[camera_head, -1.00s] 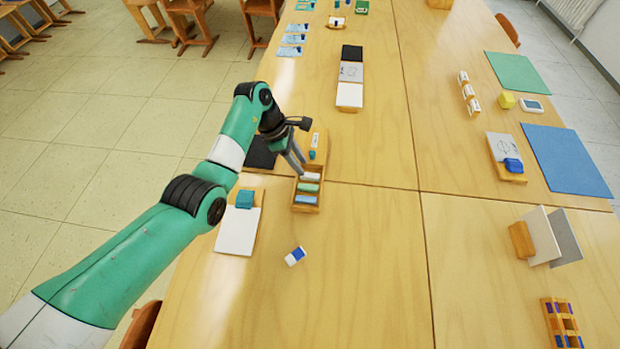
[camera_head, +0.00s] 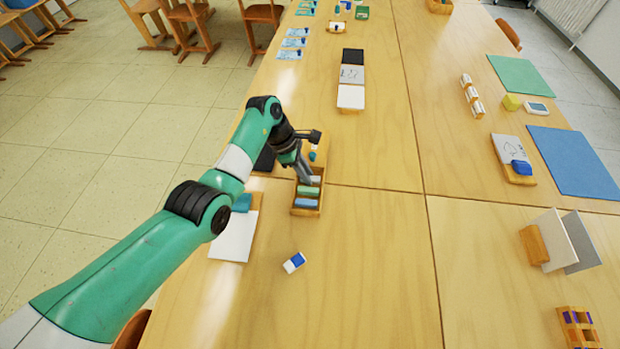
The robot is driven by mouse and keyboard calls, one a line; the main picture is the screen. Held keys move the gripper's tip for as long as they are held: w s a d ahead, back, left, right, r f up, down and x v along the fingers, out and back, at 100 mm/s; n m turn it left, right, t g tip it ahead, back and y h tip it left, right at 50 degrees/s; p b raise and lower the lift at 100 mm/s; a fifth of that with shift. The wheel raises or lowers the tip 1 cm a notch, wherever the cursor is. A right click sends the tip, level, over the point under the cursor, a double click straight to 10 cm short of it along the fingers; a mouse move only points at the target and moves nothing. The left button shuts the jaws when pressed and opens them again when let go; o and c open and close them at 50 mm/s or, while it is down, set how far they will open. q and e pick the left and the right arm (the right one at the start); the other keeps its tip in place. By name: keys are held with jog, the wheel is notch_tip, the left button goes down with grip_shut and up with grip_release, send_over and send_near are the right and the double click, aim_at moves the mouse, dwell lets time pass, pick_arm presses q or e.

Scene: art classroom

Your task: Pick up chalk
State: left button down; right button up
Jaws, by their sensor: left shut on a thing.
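A small wooden box (camera_head: 294,211) on the table holds chalk sticks in separate slots. A white chalk (camera_head: 316,179) is at the far end, a green chalk (camera_head: 309,190) in the middle and a blue chalk (camera_head: 306,203) at the near end. My left gripper (camera_head: 306,179) reaches down into the far end of the box and is shut on the white chalk. The fingers partly hide that chalk. I cannot tell whether it is lifted off the box floor. My right gripper is out of view.
A white board with a teal block (camera_head: 241,203) lies left of the box, partly behind my arm. A blue-and-white eraser (camera_head: 294,262) lies in front. A wooden tray (camera_head: 320,150) stands just behind the box. The table right of the box is clear.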

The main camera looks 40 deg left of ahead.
aim_at(315, 178)
pick_arm(q)
jog(key=shift+r+p, duration=0.4)
jog(key=shift+r, duration=0.05)
notch_tip(315, 178, up, 3)
jog(key=shift+f+p, duration=0.1)
jog(key=shift+p, duration=1.05)
jog(key=s+d+r+p, duration=0.8)
jog(key=s+p, duration=0.3)
jog(key=p, duration=0.3)
jog(key=shift+d+r, duration=0.25)
jog(key=shift+r, duration=0.4)
jog(key=c, duration=1.5)
grip_release()
grip_shut()
